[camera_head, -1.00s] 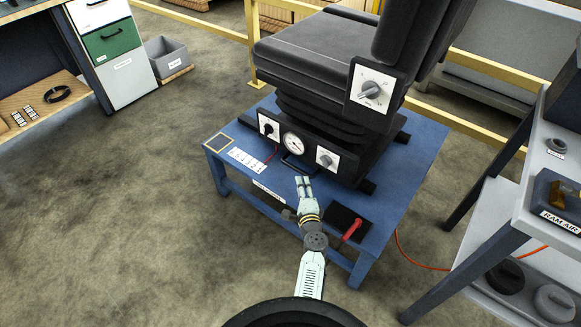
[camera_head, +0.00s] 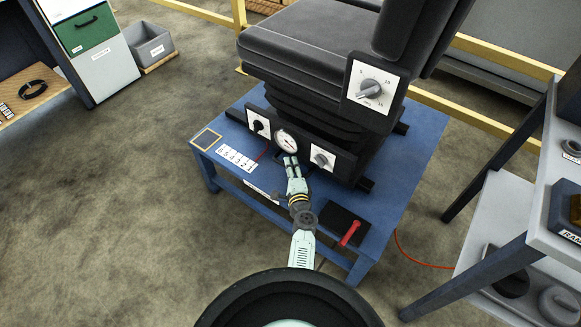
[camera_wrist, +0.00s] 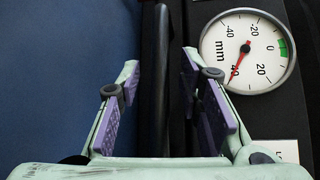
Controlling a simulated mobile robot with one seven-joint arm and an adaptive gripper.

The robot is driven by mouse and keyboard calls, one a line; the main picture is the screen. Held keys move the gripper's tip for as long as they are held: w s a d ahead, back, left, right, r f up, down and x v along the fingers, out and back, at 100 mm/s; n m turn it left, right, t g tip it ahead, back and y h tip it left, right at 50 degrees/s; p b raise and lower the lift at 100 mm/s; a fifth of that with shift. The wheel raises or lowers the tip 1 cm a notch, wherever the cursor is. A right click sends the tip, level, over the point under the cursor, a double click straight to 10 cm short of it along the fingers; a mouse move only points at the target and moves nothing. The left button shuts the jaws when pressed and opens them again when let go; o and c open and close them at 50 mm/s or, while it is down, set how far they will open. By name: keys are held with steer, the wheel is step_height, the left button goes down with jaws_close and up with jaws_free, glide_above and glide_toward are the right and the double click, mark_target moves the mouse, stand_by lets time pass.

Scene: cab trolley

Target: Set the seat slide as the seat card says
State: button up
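The black seat (camera_head: 300,50) stands on a blue platform (camera_head: 385,215). A round white gauge (camera_head: 287,142) is on its black front panel; in the wrist view the gauge (camera_wrist: 247,52) is marked in mm, with a green band by 0 and the red needle near 40. My gripper (camera_head: 290,162) is at the panel's front, just below the gauge. In the wrist view my gripper (camera_wrist: 160,100) is open, with purple pads on either side of a dark bar (camera_wrist: 155,50); gaps show beside the bar. I see no card that I can identify as the seat card.
White-plated knobs (camera_head: 258,124) and (camera_head: 322,158) flank the gauge. A larger dial (camera_head: 370,88) is on the seat's side. A numbered strip (camera_head: 237,158) lies on the platform, and a red lever (camera_head: 350,232) stands at its front right. A grey table (camera_head: 505,215) is at right.

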steer(key=shift+c, duration=0.6)
jaws_close()
steer(key=shift+a, duration=0.1)
